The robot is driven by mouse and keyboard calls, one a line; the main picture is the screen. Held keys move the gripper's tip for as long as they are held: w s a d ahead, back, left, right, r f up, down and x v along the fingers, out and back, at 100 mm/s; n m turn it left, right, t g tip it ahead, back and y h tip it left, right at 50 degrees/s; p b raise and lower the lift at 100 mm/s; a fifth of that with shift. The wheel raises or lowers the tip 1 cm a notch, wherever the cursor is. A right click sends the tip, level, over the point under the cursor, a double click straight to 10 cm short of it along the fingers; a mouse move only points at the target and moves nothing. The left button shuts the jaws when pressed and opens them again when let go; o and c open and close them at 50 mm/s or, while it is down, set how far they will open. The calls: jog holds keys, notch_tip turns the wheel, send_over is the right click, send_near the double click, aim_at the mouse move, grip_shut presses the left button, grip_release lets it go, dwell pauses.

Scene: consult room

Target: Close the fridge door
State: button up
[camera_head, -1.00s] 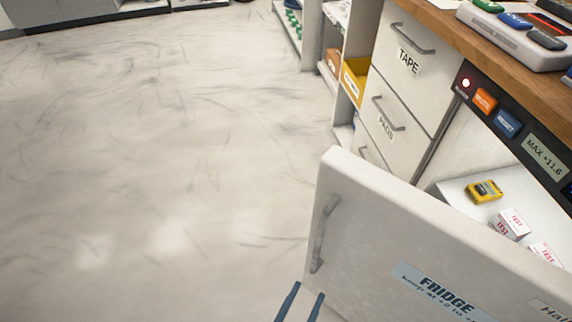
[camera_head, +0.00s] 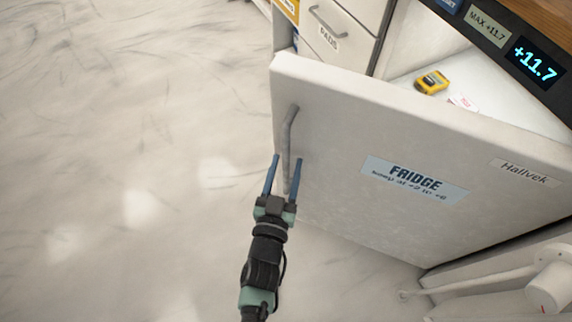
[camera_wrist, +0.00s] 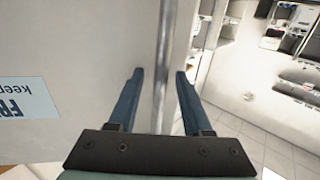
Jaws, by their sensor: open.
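The white fridge door (camera_head: 340,160) stands wide open in the head view, with a "FRIDGE" label on its outer face. Its grey vertical handle (camera_head: 289,148) is near the door's left edge. My gripper (camera_head: 285,166) is open, with its two blue fingers on either side of the handle's lower part in the picture. In the wrist view my gripper (camera_wrist: 158,76) has the handle (camera_wrist: 163,60) running between its fingers. I cannot tell whether a finger touches it. The door (camera_wrist: 75,50) fills the left of that view.
Inside the open fridge a yellow device (camera_head: 431,82) and a box (camera_head: 462,103) lie on a white shelf. A display panel (camera_head: 490,28) reading +11.7 runs above. Drawers (camera_head: 335,38) stand beyond the door. The floor (camera_head: 120,150) at left is clear.

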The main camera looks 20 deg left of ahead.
jog(key=shift+w+a, duration=0.1)
jog(key=shift+w, duration=0.2)
grip_shut()
dwell(1.3)
